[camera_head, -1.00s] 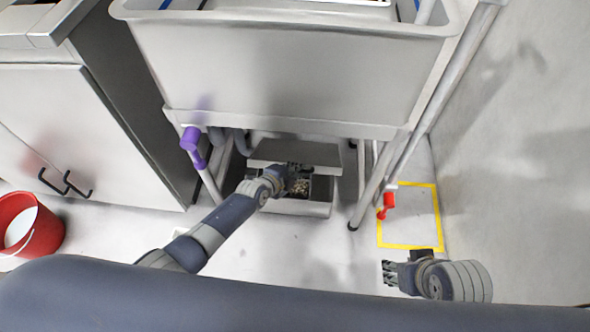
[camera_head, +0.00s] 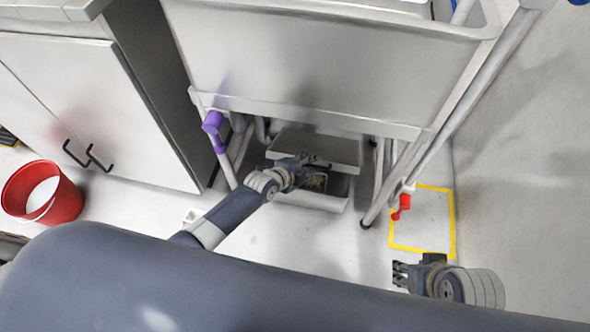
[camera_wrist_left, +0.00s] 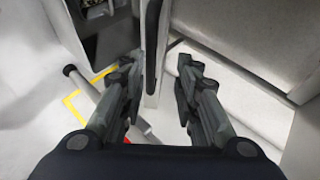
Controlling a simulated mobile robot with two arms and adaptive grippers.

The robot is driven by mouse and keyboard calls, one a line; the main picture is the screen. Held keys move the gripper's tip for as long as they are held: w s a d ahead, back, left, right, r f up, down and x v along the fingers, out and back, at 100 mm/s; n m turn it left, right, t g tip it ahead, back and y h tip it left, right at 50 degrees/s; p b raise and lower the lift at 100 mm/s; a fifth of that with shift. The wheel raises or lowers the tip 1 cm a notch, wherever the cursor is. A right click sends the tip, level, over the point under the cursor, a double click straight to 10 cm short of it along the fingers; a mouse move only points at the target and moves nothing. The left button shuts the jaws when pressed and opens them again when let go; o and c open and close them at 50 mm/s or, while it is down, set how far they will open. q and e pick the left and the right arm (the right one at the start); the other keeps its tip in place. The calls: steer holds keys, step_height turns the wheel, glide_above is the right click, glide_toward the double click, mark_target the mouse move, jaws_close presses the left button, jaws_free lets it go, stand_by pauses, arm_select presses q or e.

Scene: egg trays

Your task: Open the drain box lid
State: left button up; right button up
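The drain box (camera_head: 312,200) stands on the floor under the sink. Its light grey lid (camera_head: 318,148) lies toward the back of the box, and part of the dark interior with speckled contents shows in front of it. My left gripper (camera_head: 310,172) is over the box, in front of the lid, and hides part of the opening. In the left wrist view, the fingers of this gripper (camera_wrist_left: 160,95) are apart, with a thin panel edge (camera_wrist_left: 154,60) showing between them; contact cannot be told. My right gripper (camera_head: 400,272) is away from the box; its finger opening is unclear.
A sink basin (camera_head: 330,70) hangs above the box, with legs and pipes beside it. A purple valve (camera_head: 214,130) is left and a red valve (camera_head: 402,205) right, near a yellow floor outline (camera_head: 452,220). A red bucket (camera_head: 62,205) stands before the cabinet (camera_head: 100,110).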

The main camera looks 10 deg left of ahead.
arm_select(q)
steer(key=v, duration=0.8)
steer(key=shift+a+r, duration=0.15)
steer(key=shift+s, duration=0.15)
